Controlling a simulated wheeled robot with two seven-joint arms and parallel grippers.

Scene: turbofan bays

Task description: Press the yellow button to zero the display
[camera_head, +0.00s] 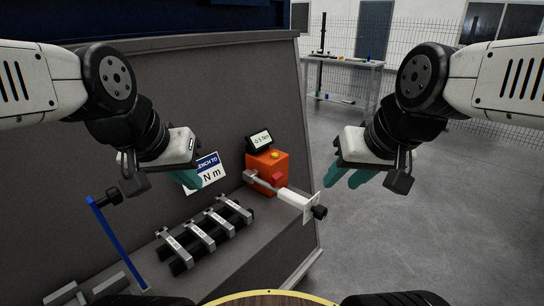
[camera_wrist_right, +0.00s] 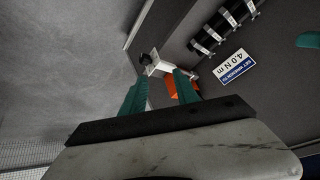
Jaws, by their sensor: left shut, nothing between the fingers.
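The orange tester box (camera_head: 267,170) stands on the bench shelf in the head view, with a yellow button (camera_head: 275,155) on its top. A small dark display (camera_head: 259,141) above it shows a reading that looks like 0.5 Nm, too small to be sure. A white-handled wrench (camera_head: 296,198) points out from the box to the lower right. My left gripper (camera_head: 188,180) is shut and empty, left of the box and apart from it. My right gripper (camera_head: 350,179) is right of the box; its fingers stand apart in the right wrist view (camera_wrist_right: 158,88), where the orange box (camera_wrist_right: 172,86) is partly hidden.
A rack of several dark tools (camera_head: 205,235) lies on the shelf left of the wrench. A blue bar (camera_head: 117,243) stands at the left. A sign (camera_head: 208,172), reading 4.0 N m in the wrist view, is partly behind my left gripper. Floor right of the bench is clear.

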